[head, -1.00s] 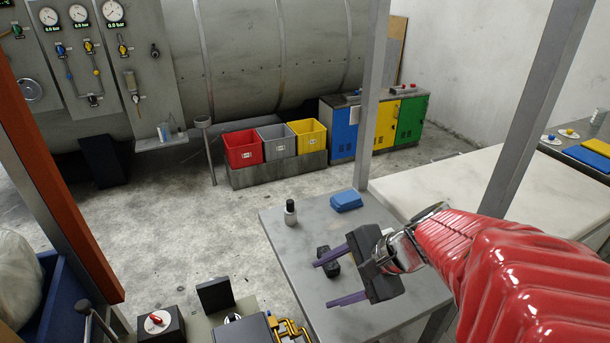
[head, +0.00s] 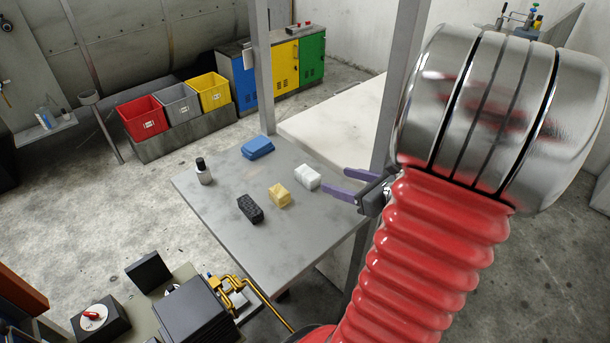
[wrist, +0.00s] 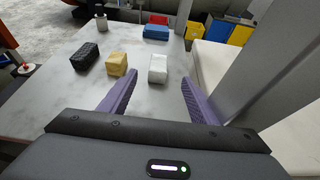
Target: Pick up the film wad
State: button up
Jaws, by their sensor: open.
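Three small lumps lie in a row on the grey table (head: 225,230): a dark, textured block (head: 250,209), a yellow, creased wad (head: 279,195) and a white, rough-surfaced block (head: 307,177). The yellow one looks most like the film wad, but I cannot be certain. My gripper (head: 336,181) is open and empty, just right of the white block in the head view. In the wrist view the white block (wrist: 158,68) shows ahead between my fingertips, apart from them. The yellow wad (wrist: 117,64) is left of my left finger, and the dark block (wrist: 85,56) lies farther left.
A blue box (head: 257,148) and a dark-capped bottle (head: 203,172) stand farther back on the table. A grey post (head: 400,85) rises close behind my gripper. A pale slab (head: 335,120) adjoins the table.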

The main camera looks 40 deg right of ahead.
aim_at(308, 172)
jog(key=shift+w, duration=0.15)
jog(key=shift+x, duration=4.25)
jog(key=shift+a+f, duration=0.1)
jog(key=shift+x, duration=2.5)
jog(key=shift+f, duration=0.1)
jog(key=shift+c, duration=0.6)
jog(key=c, duration=1)
